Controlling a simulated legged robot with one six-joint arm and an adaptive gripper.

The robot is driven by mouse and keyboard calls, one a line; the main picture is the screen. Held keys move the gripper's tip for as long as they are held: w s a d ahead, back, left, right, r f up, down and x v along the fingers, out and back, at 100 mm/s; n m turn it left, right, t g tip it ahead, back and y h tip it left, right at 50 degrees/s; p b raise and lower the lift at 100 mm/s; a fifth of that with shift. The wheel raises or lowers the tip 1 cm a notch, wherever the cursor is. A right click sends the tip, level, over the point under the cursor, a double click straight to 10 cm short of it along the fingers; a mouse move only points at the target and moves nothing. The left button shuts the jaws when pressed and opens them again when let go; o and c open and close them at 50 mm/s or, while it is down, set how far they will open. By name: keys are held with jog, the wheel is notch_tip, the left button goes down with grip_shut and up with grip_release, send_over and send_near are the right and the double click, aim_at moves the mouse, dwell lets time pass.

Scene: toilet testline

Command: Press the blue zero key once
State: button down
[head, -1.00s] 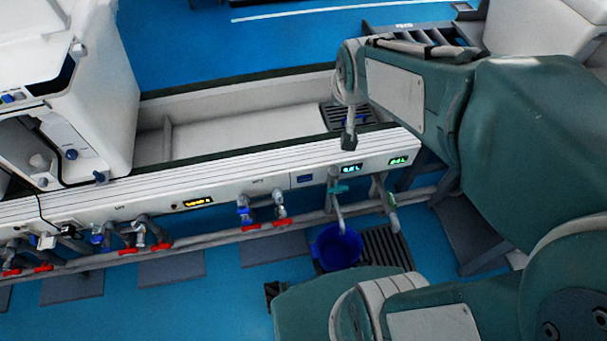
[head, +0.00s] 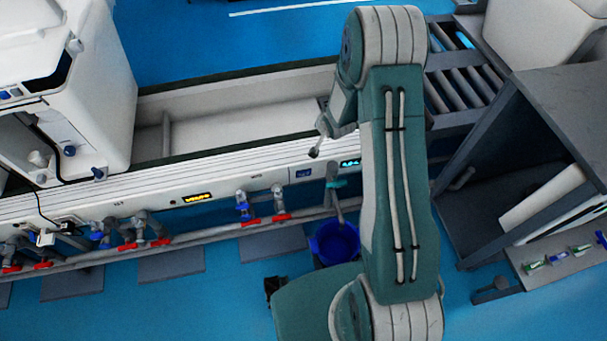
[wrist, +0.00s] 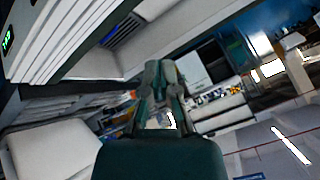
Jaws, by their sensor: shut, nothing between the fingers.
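A small blue rectangle (head: 303,173) shows on the white front panel (head: 235,185) of the test line; it is too small to tell whether it is the zero key. My gripper (head: 317,143) is shut and empty. In the head view it shows just above and in front of the panel, close to the blue rectangle in the picture, and I see no contact. In the wrist view my gripper (wrist: 160,85) points away from the panel, which lies at the upper left. No blue key can be made out there.
A yellow display (head: 197,198) and a cyan display (head: 350,163) sit on the panel. Taps with red handles (head: 281,217) and a blue bucket (head: 335,243) are below it. A white unit (head: 100,110) stands at left, a grey cabinet (head: 535,110) at right.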

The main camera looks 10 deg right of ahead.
jog(key=m+y, duration=0.2)
send_over(301, 177)
jog(key=s+d, duration=0.4)
jog(key=s, duration=0.1)
notch_tip(301, 177, down, 17)
jog(key=s+a+f+m, duration=0.1)
jog(key=s+f, duration=0.2)
jog(key=f, duration=0.3)
jog(key=s+a+f+m+t+y, duration=0.1)
jog(key=s+f, duration=0.3)
jog(key=f, duration=0.2)
jog(key=shift+s+a+m, duration=0.15)
jog(key=shift+a+m, duration=0.1)
jog(key=shift+m, duration=0.05)
jog(key=shift+w, duration=4.4)
jog(key=shift+w, duration=0.15)
jog(key=shift+w, duration=0.3)
